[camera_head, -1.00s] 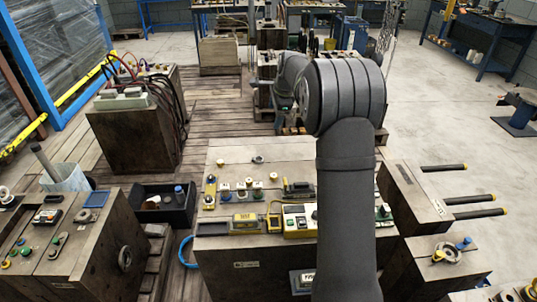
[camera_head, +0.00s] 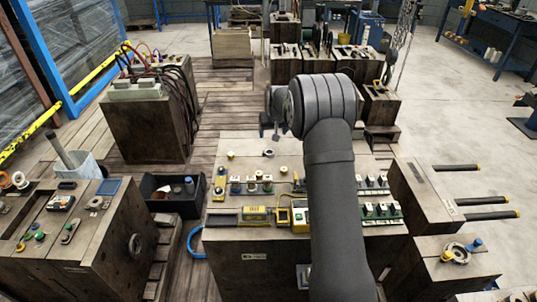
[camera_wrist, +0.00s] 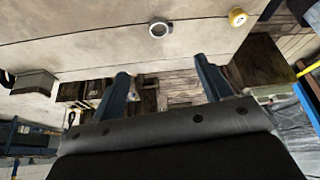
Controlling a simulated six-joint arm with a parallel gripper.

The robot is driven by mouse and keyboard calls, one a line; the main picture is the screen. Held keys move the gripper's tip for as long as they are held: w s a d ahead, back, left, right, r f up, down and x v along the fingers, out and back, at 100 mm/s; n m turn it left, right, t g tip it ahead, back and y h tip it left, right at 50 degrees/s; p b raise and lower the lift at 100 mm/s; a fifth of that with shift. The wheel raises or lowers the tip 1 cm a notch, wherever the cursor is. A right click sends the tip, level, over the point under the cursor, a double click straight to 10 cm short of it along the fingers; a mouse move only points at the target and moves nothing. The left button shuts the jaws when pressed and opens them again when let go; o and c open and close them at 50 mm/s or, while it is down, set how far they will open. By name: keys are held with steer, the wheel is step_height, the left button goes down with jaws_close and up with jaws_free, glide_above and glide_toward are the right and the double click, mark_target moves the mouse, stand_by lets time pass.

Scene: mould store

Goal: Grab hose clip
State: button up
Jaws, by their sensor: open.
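A small silver ring that looks like the hose clip (camera_head: 268,153) lies on the wooden top of the large central block, near its far edge. It also shows in the wrist view (camera_wrist: 151,31), upper middle, lying flat on the pale boards. My gripper (camera_head: 271,127) is above and beyond the far edge of this block, apart from the ring. In the wrist view my gripper's (camera_wrist: 162,72) two blue-grey fingers are spread with nothing between them. My forearm covers part of the block's right side in the head view.
A small yellow-topped fitting (camera_head: 230,155) lies left of the ring. Several small knobs and fittings, a yellow meter (camera_head: 256,215) and a green board (camera_head: 380,210) crowd the near part of the top. A black bin (camera_head: 172,205) stands left of the block.

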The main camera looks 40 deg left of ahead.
glide_toward(268, 152)
steer(key=x, duration=0.2)
steer(key=shift+w+f, duration=0.15)
steer(key=shift+f, duration=0.15)
steer(key=shift+x, duration=2.7)
steer(key=shift+a, duration=0.15)
steer(key=c, duration=1.1)
steer(key=shift+o, duration=0.2)
steer(key=shift+r, duration=0.1)
